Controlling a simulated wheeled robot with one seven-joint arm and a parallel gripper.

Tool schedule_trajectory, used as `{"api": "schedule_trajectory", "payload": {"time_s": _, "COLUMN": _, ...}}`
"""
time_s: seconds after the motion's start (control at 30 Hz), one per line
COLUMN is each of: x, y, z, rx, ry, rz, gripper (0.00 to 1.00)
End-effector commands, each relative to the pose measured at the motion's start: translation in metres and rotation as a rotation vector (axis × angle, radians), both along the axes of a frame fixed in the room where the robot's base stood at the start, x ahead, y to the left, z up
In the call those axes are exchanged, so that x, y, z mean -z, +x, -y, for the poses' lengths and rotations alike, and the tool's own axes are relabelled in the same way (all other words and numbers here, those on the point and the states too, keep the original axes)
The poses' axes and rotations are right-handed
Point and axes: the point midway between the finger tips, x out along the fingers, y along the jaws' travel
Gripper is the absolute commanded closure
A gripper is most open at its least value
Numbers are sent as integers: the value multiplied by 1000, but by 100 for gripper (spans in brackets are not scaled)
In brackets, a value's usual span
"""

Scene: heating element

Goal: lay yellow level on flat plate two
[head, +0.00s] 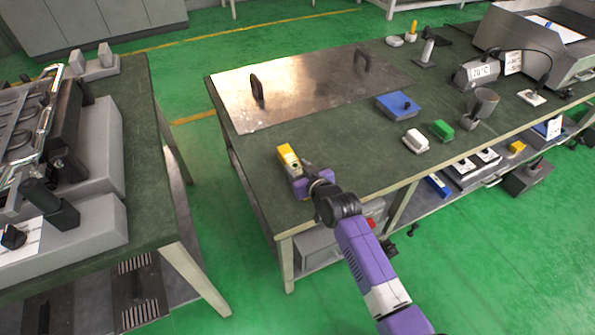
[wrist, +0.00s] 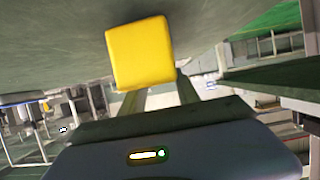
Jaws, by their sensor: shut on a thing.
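The yellow level (head: 288,156) is in my gripper (head: 298,176), over the near left corner of the green-topped table. In the wrist view the level (wrist: 140,52) shows as a yellow block with its end toward the camera. My gripper is shut on it; the fingertips are mostly hidden. I cannot tell whether the level touches the tabletop. A large shiny metal plate (head: 310,90) with two dark upright handles lies flat at the back left of the same table, beyond the level. No number shows on this plate.
A grey device with a display (head: 475,72) is farther right. Bare tabletop (head: 335,140) lies between level and plate.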

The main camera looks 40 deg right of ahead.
Motion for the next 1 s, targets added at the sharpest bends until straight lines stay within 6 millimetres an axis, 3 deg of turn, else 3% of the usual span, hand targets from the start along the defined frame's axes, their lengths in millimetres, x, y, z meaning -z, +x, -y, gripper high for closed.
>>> {"api": "schedule_trajectory", "payload": {"time_s": 0.47, "x": 11, "y": 1, "z": 0, "rx": 0, "ry": -1, "rz": 3, "gripper": 100}}
{"api": "schedule_trajectory", "payload": {"time_s": 0.5, "x": 12, "y": 0, "z": 0, "rx": 0, "ry": 0, "rz": 1, "gripper": 60}}
{"api": "schedule_trajectory", "payload": {"time_s": 0.6, "x": 12, "y": 0, "z": 0, "rx": 0, "ry": 0, "rz": 1, "gripper": 40}}
{"api": "schedule_trajectory", "payload": {"time_s": 1.0, "x": 7, "y": 0, "z": 0, "rx": 0, "ry": 0, "rz": 1, "gripper": 40}}
